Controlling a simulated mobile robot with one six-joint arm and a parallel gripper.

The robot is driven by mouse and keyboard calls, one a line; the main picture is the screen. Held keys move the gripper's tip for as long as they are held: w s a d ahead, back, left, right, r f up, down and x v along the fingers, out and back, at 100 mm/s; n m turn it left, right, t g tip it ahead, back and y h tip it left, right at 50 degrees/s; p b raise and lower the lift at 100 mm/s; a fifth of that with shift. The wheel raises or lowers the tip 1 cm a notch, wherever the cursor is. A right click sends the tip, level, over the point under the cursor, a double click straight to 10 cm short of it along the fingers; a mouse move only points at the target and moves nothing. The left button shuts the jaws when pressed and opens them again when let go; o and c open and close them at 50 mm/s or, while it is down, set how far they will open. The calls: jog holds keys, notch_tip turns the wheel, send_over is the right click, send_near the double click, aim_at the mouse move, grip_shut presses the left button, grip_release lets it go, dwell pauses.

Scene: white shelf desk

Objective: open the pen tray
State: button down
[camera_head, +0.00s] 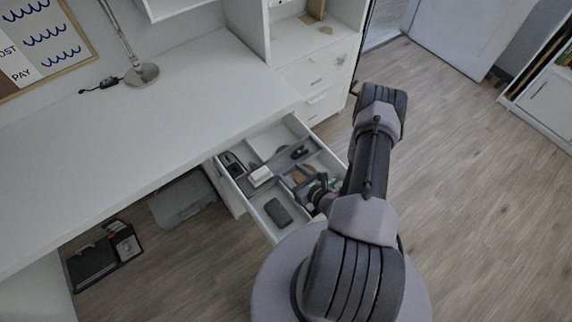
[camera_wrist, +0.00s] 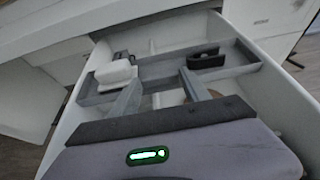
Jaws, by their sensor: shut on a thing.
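The pen tray (camera_head: 281,161) is a grey divided tray lying across the inside of the pulled-out white drawer (camera_head: 262,222). In the wrist view the pen tray (camera_wrist: 228,69) spans the drawer, with a white block (camera_wrist: 116,74) at its left and a black item (camera_wrist: 206,59) at its right. My gripper (camera_head: 303,183) reaches down into the drawer from the right. In the wrist view my gripper (camera_wrist: 160,78) has its two grey fingers at the tray's near side, shut on the tray. The exact contact is hard to make out.
A dark grey item (camera_head: 278,212) lies in the drawer's front left part. The white desktop (camera_head: 190,100) overhangs the drawer on the left. A cabinet with drawers (camera_head: 318,85) stands behind. Wooden floor (camera_head: 470,180) is clear on the right.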

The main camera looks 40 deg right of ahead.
jog(key=shift+s, duration=0.35)
jog(key=c, duration=0.5)
grip_release()
